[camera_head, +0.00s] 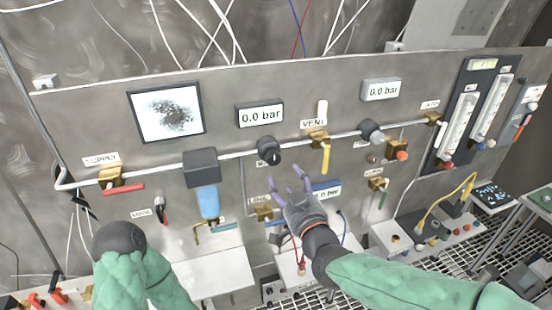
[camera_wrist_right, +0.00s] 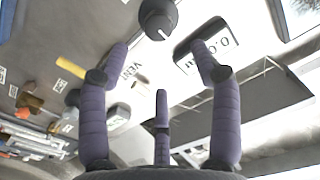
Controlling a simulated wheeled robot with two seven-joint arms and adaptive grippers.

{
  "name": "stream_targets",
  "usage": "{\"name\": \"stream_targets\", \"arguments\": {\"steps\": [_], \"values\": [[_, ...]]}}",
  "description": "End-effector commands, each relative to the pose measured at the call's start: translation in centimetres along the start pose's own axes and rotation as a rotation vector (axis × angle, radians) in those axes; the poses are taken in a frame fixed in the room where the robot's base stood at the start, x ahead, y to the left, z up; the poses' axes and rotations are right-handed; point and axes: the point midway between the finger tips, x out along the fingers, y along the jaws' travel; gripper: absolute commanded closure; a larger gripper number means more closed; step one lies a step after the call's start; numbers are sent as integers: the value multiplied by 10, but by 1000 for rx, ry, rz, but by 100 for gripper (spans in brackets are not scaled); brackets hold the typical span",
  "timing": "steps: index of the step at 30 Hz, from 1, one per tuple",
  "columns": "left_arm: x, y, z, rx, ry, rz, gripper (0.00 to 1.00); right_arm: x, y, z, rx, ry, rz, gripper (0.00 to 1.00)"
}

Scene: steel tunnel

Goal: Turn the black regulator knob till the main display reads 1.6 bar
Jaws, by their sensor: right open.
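The black regulator knob (camera_head: 269,150) sits on the pipe across the steel panel. It also shows at the top of the right wrist view (camera_wrist_right: 158,20), with a white mark on its face. Above it a display (camera_head: 259,116) reads 0.0 bar; a second display (camera_head: 381,90) at the upper right also reads 0.0 bar. No label shows which is the main one. My right gripper (camera_head: 290,187) is below the knob, apart from it. Its purple fingers (camera_wrist_right: 160,70) are spread and empty. My left arm shows at the lower left, but its fingers do not show.
A yellow-handled VENT valve (camera_head: 325,158) stands right of the knob. A blue filter bowl (camera_head: 208,202) hangs to its left. A red-handled supply valve (camera_head: 122,187) is farther left. Flowmeters (camera_head: 459,122) stand at the right.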

Motion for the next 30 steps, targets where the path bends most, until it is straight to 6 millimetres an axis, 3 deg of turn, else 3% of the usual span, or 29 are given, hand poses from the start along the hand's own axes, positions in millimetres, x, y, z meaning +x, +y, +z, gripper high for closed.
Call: {"name": "stream_targets", "arguments": {"steps": [18, 30], "values": [[-5, 2, 0, 0, 0, 0, 100, 86, 0, 1, 0, -2, 0, 36], [-5, 2, 0, 0, 0, 0, 100, 98, 0, 0, 1, -1, 0, 36]]}}
